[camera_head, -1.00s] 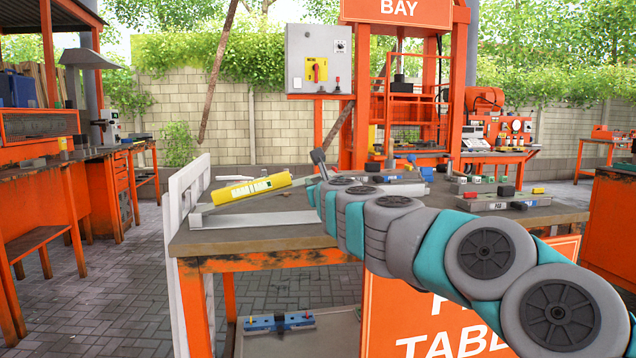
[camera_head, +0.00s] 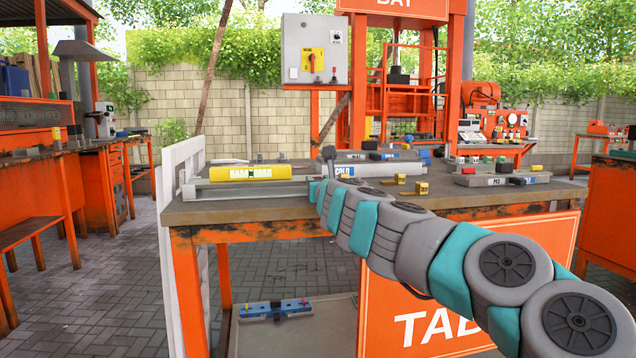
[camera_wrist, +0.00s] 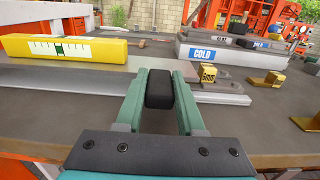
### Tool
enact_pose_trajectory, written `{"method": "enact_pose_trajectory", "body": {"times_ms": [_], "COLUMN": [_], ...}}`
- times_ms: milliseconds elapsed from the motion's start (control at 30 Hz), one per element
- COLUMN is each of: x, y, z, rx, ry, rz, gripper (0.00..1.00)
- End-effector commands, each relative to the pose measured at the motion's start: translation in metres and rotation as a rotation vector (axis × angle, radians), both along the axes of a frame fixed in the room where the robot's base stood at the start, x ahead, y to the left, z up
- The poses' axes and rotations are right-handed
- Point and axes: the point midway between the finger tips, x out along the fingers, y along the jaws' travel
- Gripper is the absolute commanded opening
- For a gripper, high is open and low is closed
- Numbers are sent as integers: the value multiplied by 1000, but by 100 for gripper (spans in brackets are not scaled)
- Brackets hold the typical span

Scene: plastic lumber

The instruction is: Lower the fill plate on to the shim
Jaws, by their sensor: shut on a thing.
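The fill plate (camera_wrist: 98,66) is a flat grey bar that lies about level, with a long yellow spirit level (camera_wrist: 62,49) on it. The yellow level also shows in the head view (camera_head: 250,173), above a grey bar. My gripper (camera_wrist: 164,78) is shut on a dark block (camera_wrist: 159,90) at the plate's right end, which looks like its handle. A longer grey base bar (camera_wrist: 60,83) lies beneath. I cannot make out a shim under the plate, nor whether plate and shim touch. Small brass blocks, one of them just right of my gripper (camera_wrist: 207,75), may be shims.
A grey block marked COLD (camera_wrist: 225,54) stands behind on the table (camera_head: 225,212). More brass blocks (camera_head: 400,179) lie to the right, and a grey tray with coloured blocks (camera_head: 500,179) is further right. A white slatted panel (camera_head: 172,190) stands at the table's left edge.

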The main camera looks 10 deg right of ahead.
Motion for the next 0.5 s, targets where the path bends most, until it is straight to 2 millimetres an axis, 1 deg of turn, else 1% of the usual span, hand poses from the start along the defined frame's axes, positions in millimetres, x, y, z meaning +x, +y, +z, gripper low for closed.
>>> {"method": "enact_pose_trajectory", "body": {"times_ms": [233,267,500], "x": [0,0,0], "y": [1,1,0], "z": [0,0,0], "rx": [2,2,2], "ry": [2,2,2], "rz": [1,1,0], "gripper": [0,40,67]}}
